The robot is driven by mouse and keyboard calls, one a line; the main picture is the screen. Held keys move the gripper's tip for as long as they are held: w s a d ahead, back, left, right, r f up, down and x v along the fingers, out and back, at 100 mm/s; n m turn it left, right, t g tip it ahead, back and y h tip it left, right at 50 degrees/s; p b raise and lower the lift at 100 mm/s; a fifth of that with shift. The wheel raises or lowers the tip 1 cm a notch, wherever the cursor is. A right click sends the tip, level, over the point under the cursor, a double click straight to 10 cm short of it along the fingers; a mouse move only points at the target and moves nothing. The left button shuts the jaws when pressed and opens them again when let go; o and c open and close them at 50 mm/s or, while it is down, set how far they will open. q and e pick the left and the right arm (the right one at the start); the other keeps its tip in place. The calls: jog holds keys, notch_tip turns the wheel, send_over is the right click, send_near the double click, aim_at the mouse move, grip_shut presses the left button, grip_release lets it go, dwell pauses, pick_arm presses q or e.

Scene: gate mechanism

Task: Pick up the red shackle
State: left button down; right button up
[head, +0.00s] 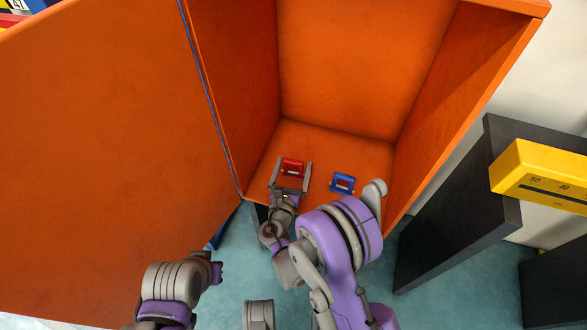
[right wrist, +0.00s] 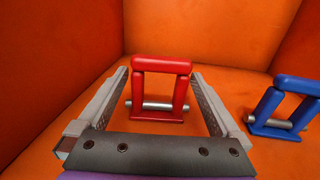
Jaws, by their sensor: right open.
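The red shackle (head: 292,167) stands on the floor of the open orange cabinet (head: 360,60). In the right wrist view the red shackle (right wrist: 161,66) is upright, with a metal pin across its lower part. My right gripper (head: 291,172) is open inside the cabinet. Its two fingers (right wrist: 162,90) reach along the left and right sides of the shackle, with a gap on each side. I cannot tell how far the fingertips reach past it. My left arm (head: 180,285) is at the bottom left, outside the cabinet; its gripper's jaws do not show clearly.
A blue shackle (head: 342,183) stands on the cabinet floor to the right; it also shows in the right wrist view (right wrist: 283,104). The orange door (head: 100,150) is swung open at left. A dark bench (head: 455,215) with a yellow block (head: 540,177) stands at right.

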jog(key=shift+w, duration=0.2)
grip_shut()
dwell(0.4)
jog(key=shift+r, duration=0.15)
